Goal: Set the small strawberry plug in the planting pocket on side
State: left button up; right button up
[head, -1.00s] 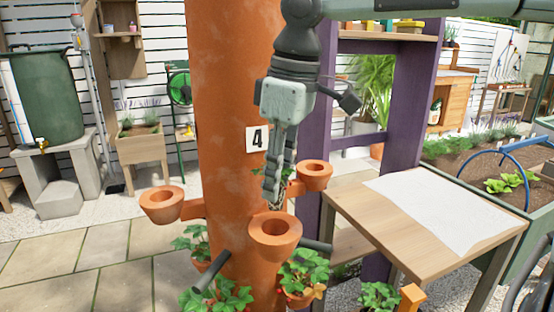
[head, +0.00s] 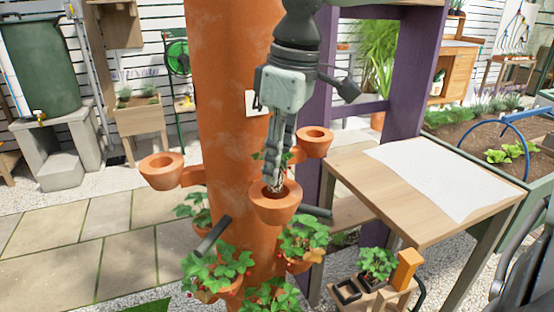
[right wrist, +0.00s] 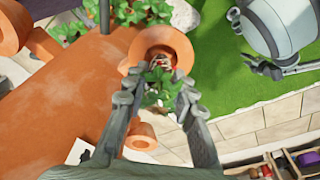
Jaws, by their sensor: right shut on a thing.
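My right gripper (head: 273,183) is shut on the small strawberry plug (right wrist: 158,90), which has green leaves and pale roots. In the head view its fingers point down over the front planting pocket (head: 275,208), an orange cup on the terracotta tower (head: 228,70). The fingertips and the plug's lower end show at the pocket's opening. In the right wrist view the roots overlap the opening of the pocket (right wrist: 178,44). I cannot tell whether they touch the inside. The fingers hide part of the plug in the head view.
Two other pockets, left (head: 161,172) and right (head: 314,142), look empty. Leafy plants (head: 218,268) fill lower pockets. A dark rod (head: 213,236) sticks out at the lower left. A purple frame (head: 402,60) and a wooden table (head: 440,212) stand to the right.

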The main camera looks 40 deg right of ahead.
jog(key=shift+f, duration=1.2)
dwell(0.4)
jog(key=o, duration=1.3)
jog(key=shift+r+p, duration=0.35)
jog(key=shift+r, duration=4.2)
